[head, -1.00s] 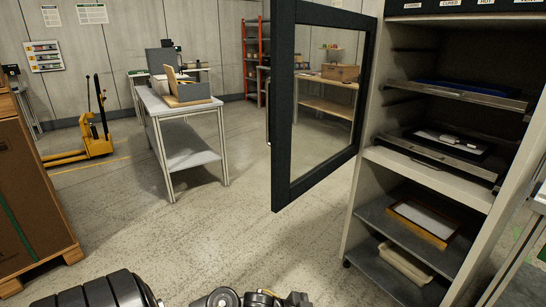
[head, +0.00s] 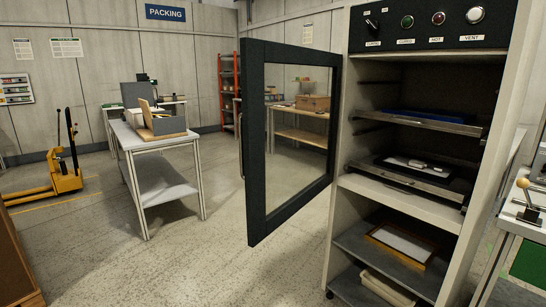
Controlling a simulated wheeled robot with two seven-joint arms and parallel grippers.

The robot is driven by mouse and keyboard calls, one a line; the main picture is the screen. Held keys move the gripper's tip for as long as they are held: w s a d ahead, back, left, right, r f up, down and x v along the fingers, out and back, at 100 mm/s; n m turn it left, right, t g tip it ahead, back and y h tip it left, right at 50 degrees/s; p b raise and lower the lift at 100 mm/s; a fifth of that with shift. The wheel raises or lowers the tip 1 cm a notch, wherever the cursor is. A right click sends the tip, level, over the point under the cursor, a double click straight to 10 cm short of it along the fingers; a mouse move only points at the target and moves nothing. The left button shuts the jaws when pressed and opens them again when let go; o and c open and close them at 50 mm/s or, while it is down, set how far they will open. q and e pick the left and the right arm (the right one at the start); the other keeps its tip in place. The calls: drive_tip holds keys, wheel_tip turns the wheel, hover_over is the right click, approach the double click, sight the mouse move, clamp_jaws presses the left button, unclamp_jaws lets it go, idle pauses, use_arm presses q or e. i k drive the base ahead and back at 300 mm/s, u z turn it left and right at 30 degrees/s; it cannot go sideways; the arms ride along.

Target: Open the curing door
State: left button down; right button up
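The curing door (head: 256,160) is a dark frame with a clear pane. It stands swung wide open to the left of the curing cabinet (head: 398,199), with a handle (head: 241,152) on its outer edge. The cabinet's inside is exposed, with pulled-out racks (head: 420,122) in the upper part. A dark tray with small pale pieces (head: 417,165) lies on the middle rack. Neither of my grippers is in view.
A wooden-framed screen (head: 400,243) lies on the cabinet's lower shelf. A control panel (head: 425,27) tops the cabinet. A grey table (head: 160,141) and a yellow pallet jack (head: 63,174) stand to the left. The floor before the door is clear.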

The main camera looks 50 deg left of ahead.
sight(254, 52)
drive_tip(key=z, duration=0.1)
drive_tip(key=i, duration=0.85)
drive_tip(key=u, duration=1.9)
